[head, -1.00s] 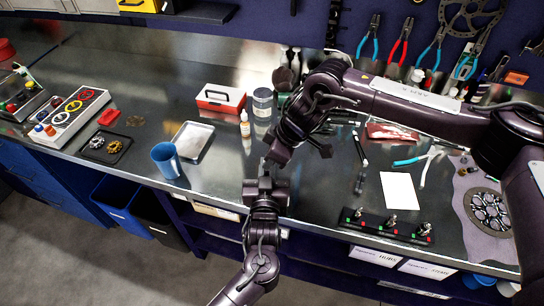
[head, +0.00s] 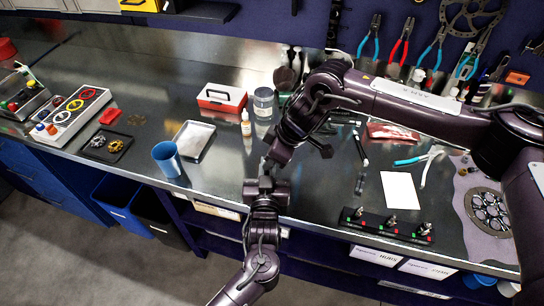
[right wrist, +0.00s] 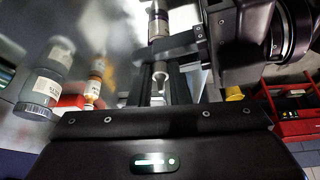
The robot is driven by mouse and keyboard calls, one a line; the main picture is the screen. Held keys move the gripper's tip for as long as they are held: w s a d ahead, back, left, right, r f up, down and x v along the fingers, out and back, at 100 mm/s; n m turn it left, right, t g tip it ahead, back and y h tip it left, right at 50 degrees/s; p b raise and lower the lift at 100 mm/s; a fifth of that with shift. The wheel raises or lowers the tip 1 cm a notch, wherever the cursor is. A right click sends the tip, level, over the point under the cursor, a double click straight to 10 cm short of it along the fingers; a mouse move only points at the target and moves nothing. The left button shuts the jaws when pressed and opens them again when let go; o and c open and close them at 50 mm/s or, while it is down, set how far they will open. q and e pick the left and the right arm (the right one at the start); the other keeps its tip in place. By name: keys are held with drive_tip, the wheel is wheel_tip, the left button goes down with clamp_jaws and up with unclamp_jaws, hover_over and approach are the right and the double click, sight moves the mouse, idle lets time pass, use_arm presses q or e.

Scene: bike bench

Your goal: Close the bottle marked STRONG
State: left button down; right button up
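A small bottle with an orange label (head: 246,124) stands upright on the bench; it also shows in the right wrist view (right wrist: 96,80). A grey jar (head: 263,101) with a pale label stands just behind it, also in the right wrist view (right wrist: 45,88). I cannot read STRONG on either, nor make out a loose cap. My right gripper (head: 300,153) is right of both, its fingers apart. In the right wrist view a silver cylinder with a purple band (right wrist: 158,24) shows beyond the fingers; I cannot tell what it is. My left gripper (head: 266,182) is at the bench's front edge, its fingers unclear.
A red and white box (head: 220,98) stands behind the bottle. A metal tray (head: 194,141) and a blue cup (head: 166,159) are to the left. A white sheet (head: 398,190) and a black switch panel (head: 387,225) lie to the right. Tools hang at the back.

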use_arm(q)
drive_tip(key=shift+s+d+r, duration=0.1)
drive_tip(key=shift+d+r, duration=0.2)
drive_tip(key=shift+r, duration=0.05)
use_arm(e)
drive_tip(key=shift+s+d+f, duration=0.15)
drive_tip(key=shift+d+f, duration=0.25)
drive_tip(key=shift+f, duration=0.3)
use_arm(q)
drive_tip(key=shift+w+a+f, duration=0.2)
drive_tip(key=shift+w+a, duration=0.05)
drive_tip(key=shift+s, duration=0.15)
use_arm(e)
drive_tip(key=v, duration=0.4)
drive_tip(key=shift+a+r, duration=0.15)
drive_tip(key=shift+a, duration=0.05)
use_arm(q)
drive_tip(key=shift+f, duration=0.1)
use_arm(e)
drive_tip(key=shift+a, duration=0.1)
drive_tip(key=shift+c, duration=0.8)
drive_tip(key=shift+a, duration=0.1)
drive_tip(key=shift+x, duration=1)
use_arm(q)
drive_tip(key=c, duration=1.4)
unclamp_jaws()
use_arm(e)
drive_tip(key=v, duration=0.4)
